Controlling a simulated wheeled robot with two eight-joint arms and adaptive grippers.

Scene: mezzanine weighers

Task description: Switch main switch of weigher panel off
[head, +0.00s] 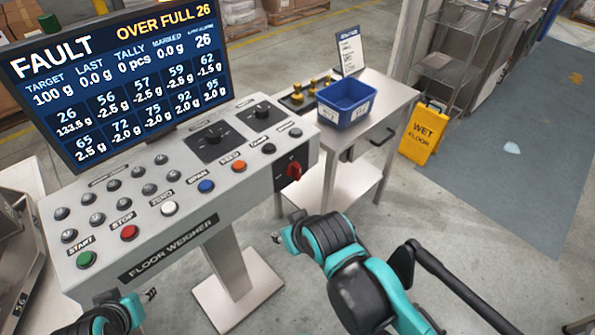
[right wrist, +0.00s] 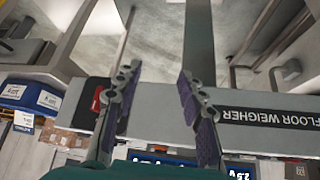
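The weigher panel (head: 165,190) is a grey sloped console with knobs and coloured buttons. Its main switch (head: 293,171) is a red rotary handle on a black plate at the right end of the front face; its exact setting is hard to read. In the right wrist view, which looks upside down, the red switch (right wrist: 97,100) is partly hidden behind a finger. My right gripper (head: 286,228) is open and empty, in front of and below the switch, apart from it. The wrist view shows its fingers (right wrist: 158,80) spread. My left gripper (head: 127,296) is at the bottom left, fingers apart, empty.
The screen (head: 120,75) above the panel reads FAULT and OVER FULL 26. A steel side table (head: 385,105) holds a blue bin (head: 346,102). A yellow wet floor sign (head: 423,132) stands to the right. A pedestal (head: 235,265) supports the console.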

